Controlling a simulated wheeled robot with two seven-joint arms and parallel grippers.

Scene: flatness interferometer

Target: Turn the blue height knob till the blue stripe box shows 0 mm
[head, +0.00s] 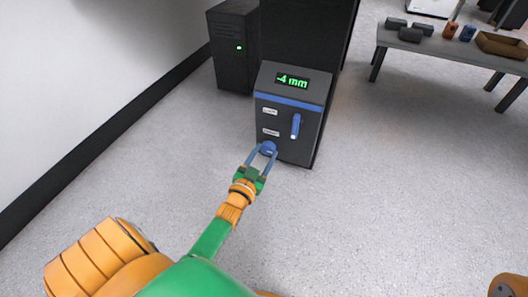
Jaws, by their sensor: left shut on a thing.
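The blue stripe box (286,125) is a dark grey unit with a blue band near its top. Its display (292,81) shows -4 mm in green. The blue height knob (268,147) is low on the front face, at the left. My left gripper (263,154) is shut on the knob, with one finger on each side. A blue lever (296,125) is on the right of the same face, clear of the gripper. My right gripper is out of view.
A black cabinet (233,50) with a green light stands behind the box at the left. A grey table (440,47) with blocks and a brown tray (502,45) is at the upper right. The speckled floor around the box is clear.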

